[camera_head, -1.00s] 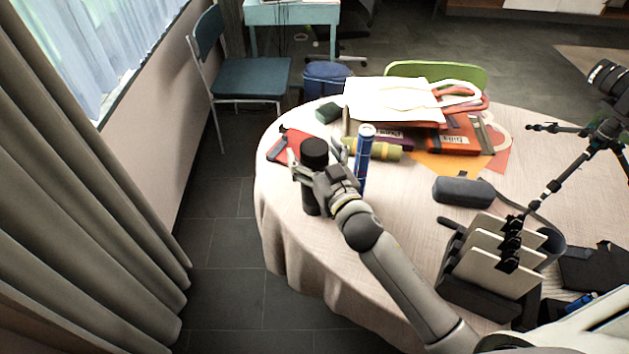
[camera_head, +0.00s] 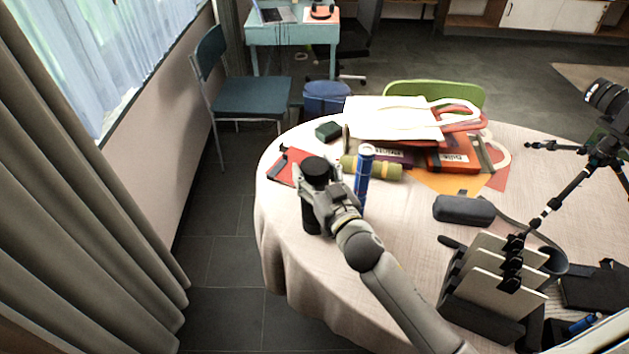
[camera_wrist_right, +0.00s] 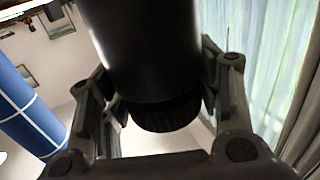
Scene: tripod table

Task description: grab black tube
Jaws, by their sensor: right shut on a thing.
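The black tube (camera_head: 314,174) stands upright near the left edge of the round table. My right gripper (camera_head: 318,188) is shut around its upper part, with a finger on each side. In the right wrist view the black tube (camera_wrist_right: 150,50) fills the middle, between the fingers of my right gripper (camera_wrist_right: 160,95), with its ribbed end towards my palm. Whether its base touches the tablecloth I cannot tell. My left gripper is not in view.
A blue tube (camera_head: 363,172) stands just right of my gripper; it also shows in the wrist view (camera_wrist_right: 28,112). A yellow-green roll (camera_head: 385,172) lies behind it. A grey case (camera_head: 463,209), a file holder (camera_head: 485,322) and a tripod (camera_head: 570,185) are to the right.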

